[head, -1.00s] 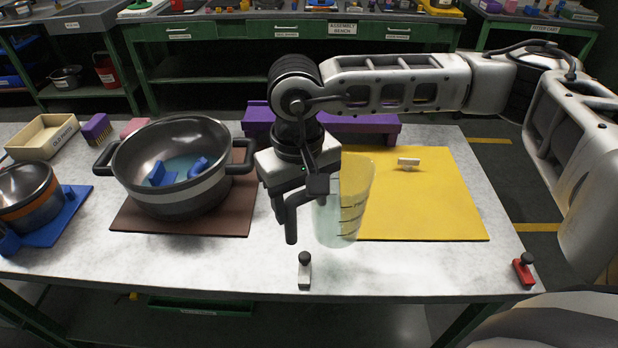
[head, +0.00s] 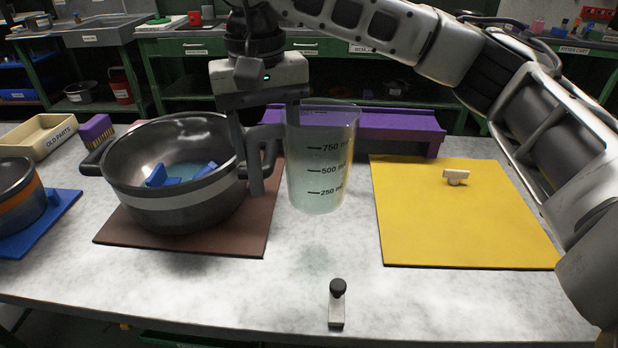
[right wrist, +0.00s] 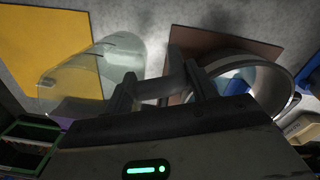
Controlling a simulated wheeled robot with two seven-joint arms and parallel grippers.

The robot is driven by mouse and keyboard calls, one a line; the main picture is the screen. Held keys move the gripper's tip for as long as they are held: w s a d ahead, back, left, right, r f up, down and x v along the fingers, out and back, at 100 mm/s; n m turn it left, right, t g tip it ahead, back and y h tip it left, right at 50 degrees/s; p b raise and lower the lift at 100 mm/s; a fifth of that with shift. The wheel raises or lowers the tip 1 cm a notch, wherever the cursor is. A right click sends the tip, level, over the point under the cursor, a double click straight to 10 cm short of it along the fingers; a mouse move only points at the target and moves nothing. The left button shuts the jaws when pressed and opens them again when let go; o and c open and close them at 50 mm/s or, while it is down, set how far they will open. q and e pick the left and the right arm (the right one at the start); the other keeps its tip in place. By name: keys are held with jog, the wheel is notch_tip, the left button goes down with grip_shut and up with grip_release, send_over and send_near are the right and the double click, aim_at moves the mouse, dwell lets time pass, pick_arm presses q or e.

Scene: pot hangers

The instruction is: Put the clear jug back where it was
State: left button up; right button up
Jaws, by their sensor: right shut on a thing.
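The clear jug (head: 322,165) has a dark handle and volume marks. It is upright in the head view, in front of the purple shelf and between the brown mat and the yellow mat. My right gripper (head: 254,165) is shut on the jug's handle, at the jug's left side. A shadow on the table below suggests that the jug is held above the surface. In the right wrist view the jug (right wrist: 90,80) is left of the fingers (right wrist: 163,95). My left gripper is not in view.
A large dark pot (head: 170,200) with blue pieces inside stands on the brown mat (head: 240,235), close to the gripper. The yellow mat (head: 450,230) holds a small white piece (head: 456,176). A purple shelf (head: 400,125) stands behind. A small black-knobbed clamp (head: 337,305) is at the front edge.

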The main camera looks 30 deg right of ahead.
jog(key=w+d+f, duration=0.1)
jog(key=d+f, duration=0.1)
jog(key=w+d+f, duration=0.1)
jog(key=d+f, duration=0.1)
jog(key=w+d+f, duration=0.1)
jog(key=d, duration=0.1)
jog(key=shift+w+f, duration=0.25)
jog(key=shift+f, duration=0.15)
jog(key=f, duration=0.3)
jog(key=d+f+p, duration=0.1)
jog(key=shift+w+f, duration=0.35)
jog(key=shift+f, duration=0.2)
jog(key=o, duration=1.4)
jog(key=shift+r, duration=0.1)
